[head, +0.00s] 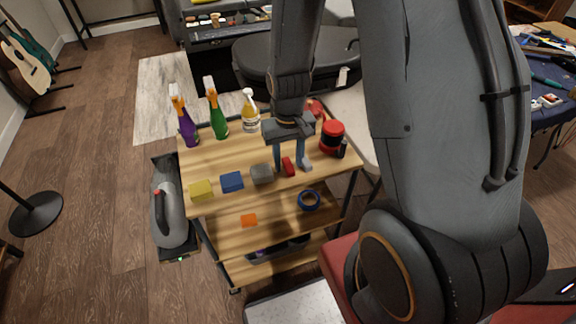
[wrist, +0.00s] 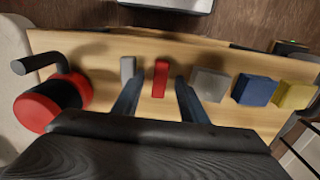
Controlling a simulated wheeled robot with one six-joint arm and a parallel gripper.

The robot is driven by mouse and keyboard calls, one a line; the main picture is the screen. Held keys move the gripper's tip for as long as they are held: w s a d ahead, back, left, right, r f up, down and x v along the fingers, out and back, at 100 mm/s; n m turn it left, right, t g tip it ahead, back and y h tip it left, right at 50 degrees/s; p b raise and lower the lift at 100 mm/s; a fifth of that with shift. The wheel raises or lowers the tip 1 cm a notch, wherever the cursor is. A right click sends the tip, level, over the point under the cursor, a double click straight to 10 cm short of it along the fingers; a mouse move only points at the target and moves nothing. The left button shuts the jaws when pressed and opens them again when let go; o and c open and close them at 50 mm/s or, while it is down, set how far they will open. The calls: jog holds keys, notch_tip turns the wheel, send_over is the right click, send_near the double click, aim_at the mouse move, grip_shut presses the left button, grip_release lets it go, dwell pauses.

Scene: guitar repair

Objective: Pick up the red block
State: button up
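The red block (head: 288,166) stands on the top shelf of the wooden cart (head: 232,150), near its front edge. In the wrist view the red block (wrist: 160,78) shows between and beyond my two fingertips. My gripper (head: 291,168) is open and empty, with one finger to each side of the block in the head view. In the wrist view my gripper (wrist: 157,90) has a clear gap between its fingers. I cannot tell how far the fingertips are above the shelf.
A grey block (head: 262,174), a blue block (head: 232,182) and a yellow block (head: 201,190) stand left of the red block. A small light grey block (wrist: 127,69) is close on its other side. A red and black container (head: 332,136) and several spray bottles (head: 218,115) stand behind.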

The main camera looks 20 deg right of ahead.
aim_at(288, 164)
grip_shut()
jog(key=shift+r, duration=0.1)
dwell(0.3)
notch_tip(288, 164, up, 10)
jog(key=b, duration=0.1)
dwell(0.5)
